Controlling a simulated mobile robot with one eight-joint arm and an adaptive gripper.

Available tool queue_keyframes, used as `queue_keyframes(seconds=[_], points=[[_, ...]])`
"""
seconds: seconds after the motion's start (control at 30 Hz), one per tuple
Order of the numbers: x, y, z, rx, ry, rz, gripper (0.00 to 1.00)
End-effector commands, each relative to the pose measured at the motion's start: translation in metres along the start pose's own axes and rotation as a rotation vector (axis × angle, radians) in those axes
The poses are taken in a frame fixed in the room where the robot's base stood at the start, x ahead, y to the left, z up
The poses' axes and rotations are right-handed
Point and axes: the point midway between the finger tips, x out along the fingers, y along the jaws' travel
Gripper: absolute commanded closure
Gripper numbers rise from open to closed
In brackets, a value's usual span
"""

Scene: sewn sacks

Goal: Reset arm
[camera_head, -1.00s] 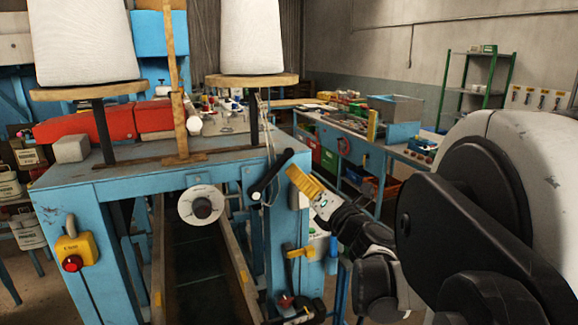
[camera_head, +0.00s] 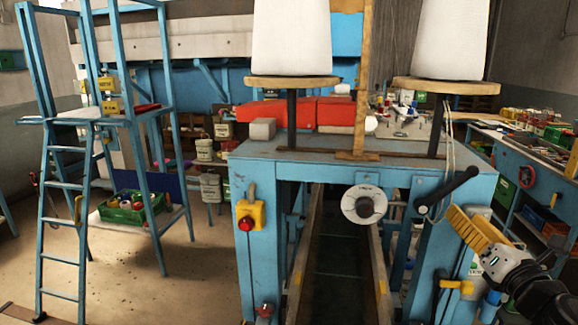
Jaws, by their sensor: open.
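My gripper (camera_head: 490,258) is at the right of the view, pointing up and left, in front of the right leg of the blue sewing machine table (camera_head: 330,168). It is open. A yellow ribbed piece (camera_head: 470,232) lies at its tip; I cannot tell whether it is part of the gripper or something behind it. The dark wrist of my arm (camera_head: 540,298) runs off the lower right edge.
Two white thread cones (camera_head: 290,38) (camera_head: 451,40) stand above the table. A black crank handle (camera_head: 446,192) sits close to my gripper. A blue ladder stand (camera_head: 62,225) holds a green crate (camera_head: 130,207) at left. Open floor lies between stand and table.

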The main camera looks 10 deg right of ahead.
Motion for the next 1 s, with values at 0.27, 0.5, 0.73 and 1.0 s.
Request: queue_keyframes(seconds=[0.27, 0.5, 0.73, 1.0], points=[[-0.036, 0.123, -0.191, -1.249, 0.434, 0.481, 0.57], [-0.137, 0.138, -0.300, -2.451, 0.453, 1.267, 0.57], [-0.177, 0.118, -0.313, 2.438, -0.249, -1.432, 0.57], [-0.178, 0.116, -0.312, 2.395, -0.232, -1.420, 0.57]])
